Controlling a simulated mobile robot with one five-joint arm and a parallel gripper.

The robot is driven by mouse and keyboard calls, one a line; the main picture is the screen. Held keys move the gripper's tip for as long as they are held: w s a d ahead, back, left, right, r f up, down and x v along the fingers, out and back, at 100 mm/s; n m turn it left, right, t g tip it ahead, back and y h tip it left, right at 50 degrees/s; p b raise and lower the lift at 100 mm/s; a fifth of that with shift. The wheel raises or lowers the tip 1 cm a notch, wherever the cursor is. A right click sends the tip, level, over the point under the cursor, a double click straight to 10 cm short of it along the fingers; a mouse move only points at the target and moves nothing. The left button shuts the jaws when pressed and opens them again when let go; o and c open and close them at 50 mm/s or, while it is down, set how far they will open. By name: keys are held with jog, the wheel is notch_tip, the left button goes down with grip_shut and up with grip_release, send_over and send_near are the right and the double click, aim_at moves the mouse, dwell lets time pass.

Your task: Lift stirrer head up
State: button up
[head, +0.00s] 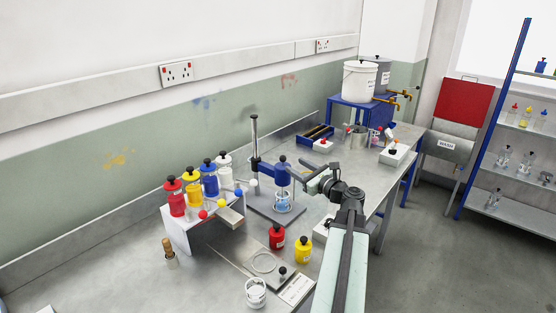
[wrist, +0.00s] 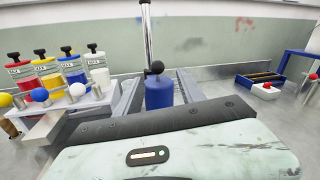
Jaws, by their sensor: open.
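The stirrer head (head: 282,174) is a blue cylinder on an arm from an upright metal post (head: 254,138). It sits low, over a glass beaker (head: 283,203) with blue liquid. In the wrist view the blue stirrer head (wrist: 159,93) is straight ahead, with a black ball knob (wrist: 154,69) by its top and the post (wrist: 147,32) behind. My gripper (head: 293,171) is open, at the right side of the stirrer head and close to it. I cannot tell whether the fingers touch it.
A white rack (head: 178,228) with red, yellow, blue and white bottles stands left of the stirrer. A red bottle (head: 277,237) and a yellow bottle (head: 303,250) stand in front. A dark tray (head: 316,135) and a red-button box (head: 323,146) are behind.

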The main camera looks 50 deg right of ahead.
aim_at(285, 160)
jog(key=w, duration=0.8)
jog(key=shift+d, duration=0.3)
jog(key=shift+s, duration=0.1)
jog(key=shift+c, duration=0.4)
grip_shut()
dwell(0.4)
